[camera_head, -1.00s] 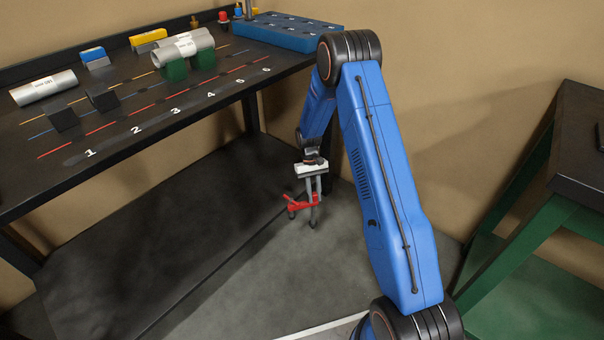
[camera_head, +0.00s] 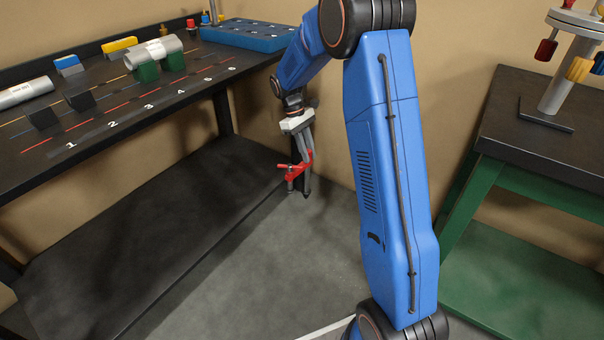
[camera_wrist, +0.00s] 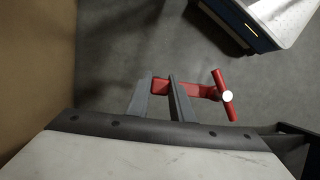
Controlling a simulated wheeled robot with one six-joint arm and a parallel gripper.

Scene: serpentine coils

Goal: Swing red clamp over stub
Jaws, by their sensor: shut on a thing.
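The red clamp (camera_head: 293,172) is held by my gripper (camera_head: 307,188) above the floor, between the dark workbench and the green-legged table. In the wrist view, my fingers (camera_wrist: 159,84) are closed on the red bar of the clamp (camera_wrist: 200,90). Its T-shaped handle sticks out to the right. I cannot tell which thing is the stub. Two silver pipe pieces are on the workbench: one pipe (camera_head: 153,51) rests on green blocks, another pipe (camera_head: 22,93) lies at the left edge of the view.
The dark workbench (camera_head: 150,98) has a lower shelf (camera_head: 150,225) and numbered marks. A blue tray (camera_head: 250,36) sits at its far end. The dark-topped table (camera_head: 530,140) at right bears a round stand (camera_head: 553,90) with red and yellow pieces. Floor between is clear.

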